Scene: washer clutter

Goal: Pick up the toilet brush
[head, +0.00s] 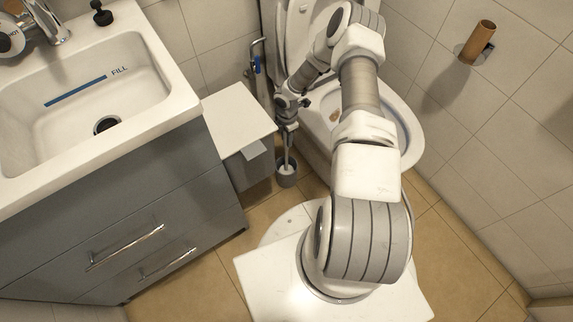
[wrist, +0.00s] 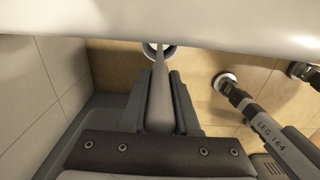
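The toilet brush (head: 286,146) stands upright beside the toilet, its lower end inside a round grey holder (head: 287,175) on the floor. My gripper (head: 287,112) is at the upper part of the handle, pointing down. In the wrist view the grey handle (wrist: 160,100) runs between the two dark fingers of my gripper (wrist: 160,98) and fills the gap, with a finger against each side. My gripper looks shut on it. The holder's rim (wrist: 168,50) shows beyond the handle, partly hidden by the white edge across the top. The bristles are hidden.
The toilet (head: 405,120) is close on the right of the brush. A white-topped bin (head: 236,120) stands close on the left, beside the grey sink cabinet (head: 120,225). Tan floor (head: 265,212) is clear in front.

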